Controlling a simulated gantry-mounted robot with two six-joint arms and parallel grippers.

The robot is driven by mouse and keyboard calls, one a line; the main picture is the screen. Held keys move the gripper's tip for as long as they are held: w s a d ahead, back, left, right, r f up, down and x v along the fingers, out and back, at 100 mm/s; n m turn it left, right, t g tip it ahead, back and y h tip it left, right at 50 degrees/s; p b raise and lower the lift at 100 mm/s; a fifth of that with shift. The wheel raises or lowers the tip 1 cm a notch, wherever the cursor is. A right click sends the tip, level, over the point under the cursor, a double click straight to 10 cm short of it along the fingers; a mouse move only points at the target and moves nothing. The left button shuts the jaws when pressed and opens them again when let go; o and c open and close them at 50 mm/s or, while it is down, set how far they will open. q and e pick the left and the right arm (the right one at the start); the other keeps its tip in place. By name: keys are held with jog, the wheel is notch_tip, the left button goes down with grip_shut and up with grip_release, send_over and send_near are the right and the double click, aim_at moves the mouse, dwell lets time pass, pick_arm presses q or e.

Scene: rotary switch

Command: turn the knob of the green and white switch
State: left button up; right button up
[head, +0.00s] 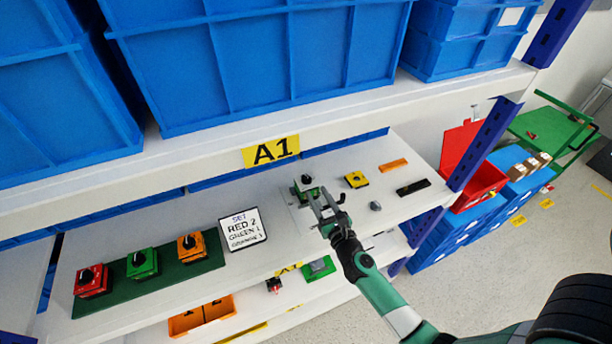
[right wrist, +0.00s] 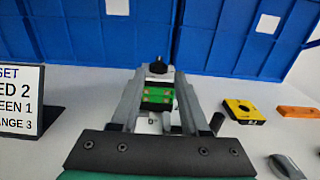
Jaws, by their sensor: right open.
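The green and white switch (head: 304,184) sits on the middle shelf, partly hidden behind my right gripper (head: 329,204) in the head view. In the right wrist view the switch (right wrist: 158,97) shows its green body, with a black knob (right wrist: 157,68) at its far end. My right gripper (right wrist: 155,85) is open, its two fingers framing the switch on the left and right in that view. I cannot tell whether either finger touches it. My left gripper is not in view.
A yellow block (head: 356,180), an orange bar (head: 393,165), a black bar (head: 413,187) and a grey knob (head: 375,206) lie to the right. A sign (head: 243,229) stands left, beside a green board (head: 205,263) with red, green and orange switches. Blue bins (head: 270,50) fill the shelf above.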

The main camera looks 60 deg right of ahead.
aim_at(310, 182)
jog(key=b+x, duration=0.1)
jog(key=x, duration=0.7)
jog(key=shift+w+d, duration=0.1)
jog(key=shift+w, duration=0.05)
grip_shut()
